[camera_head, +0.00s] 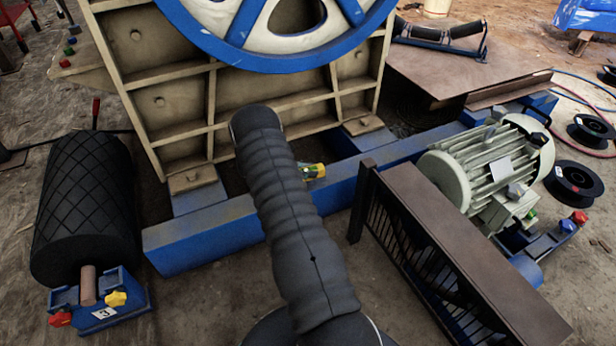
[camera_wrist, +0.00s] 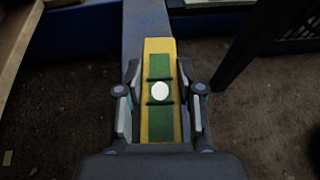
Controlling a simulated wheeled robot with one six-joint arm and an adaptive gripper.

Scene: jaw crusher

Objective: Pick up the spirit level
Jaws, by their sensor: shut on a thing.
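The spirit level is a yellow bar with green panels and a round white spot in its middle. In the wrist view the spirit level (camera_wrist: 160,68) lies lengthwise between the fingers of my gripper (camera_wrist: 160,105), which is shut on it from both sides. Its far end sticks out past the fingertips, over a blue beam. In the head view a short yellow and green end of the spirit level (camera_head: 313,171) shows to the right of my arm, in front of the crusher. My arm hides the rest of it and my gripper there. I cannot tell whether it touches the beam.
The crusher (camera_head: 240,98) with its blue wheel stands behind, on a blue beam frame (camera_head: 205,237). A brown railed platform (camera_head: 455,255) and a pale motor (camera_head: 490,165) are at the right. A black ribbed roller (camera_head: 85,205) is at the left. Bare ground lies in front.

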